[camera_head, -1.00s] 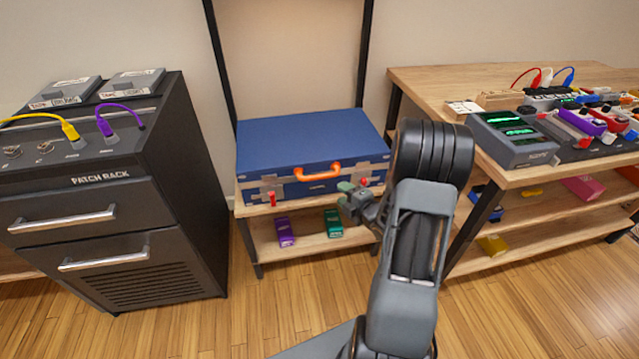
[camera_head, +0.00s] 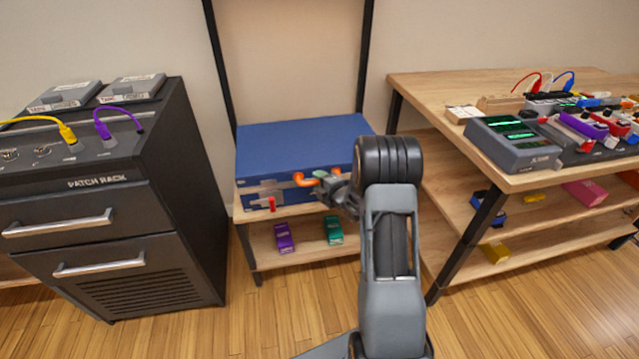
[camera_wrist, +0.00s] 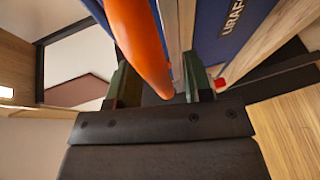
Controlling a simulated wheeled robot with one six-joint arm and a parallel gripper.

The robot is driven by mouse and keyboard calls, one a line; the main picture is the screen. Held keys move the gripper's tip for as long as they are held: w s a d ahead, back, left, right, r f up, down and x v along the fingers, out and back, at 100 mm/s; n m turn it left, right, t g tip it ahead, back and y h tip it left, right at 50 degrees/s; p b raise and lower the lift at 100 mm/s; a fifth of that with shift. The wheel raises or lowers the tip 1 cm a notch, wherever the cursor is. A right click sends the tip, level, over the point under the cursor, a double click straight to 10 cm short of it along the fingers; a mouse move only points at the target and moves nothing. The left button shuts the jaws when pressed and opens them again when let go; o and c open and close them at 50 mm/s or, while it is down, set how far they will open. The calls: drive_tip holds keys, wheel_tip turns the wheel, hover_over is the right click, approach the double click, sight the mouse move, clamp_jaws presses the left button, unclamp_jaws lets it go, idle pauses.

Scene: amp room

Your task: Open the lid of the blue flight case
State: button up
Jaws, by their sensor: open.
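The blue flight case (camera_head: 290,146) lies on the upper shelf of a small rack, with its lid down. Its orange handle (camera_head: 305,180) is on the front face, partly covered by my gripper (camera_head: 327,180). A red latch (camera_head: 272,203) shows at the front left; the front right of the case is hidden behind my arm. In the wrist view the orange handle (camera_wrist: 139,45) reaches down between the two open fingers of my gripper (camera_wrist: 160,88). I cannot tell whether they touch it.
A purple box (camera_head: 285,238) and a green box (camera_head: 333,230) lie on the shelf below. The dark patch rack (camera_head: 100,205) stands at the left. A wooden table (camera_head: 440,95) with devices stands at the right.

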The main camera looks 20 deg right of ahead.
drive_tip(key=shift+c, duration=0.2)
clamp_jaws()
idle(0.3)
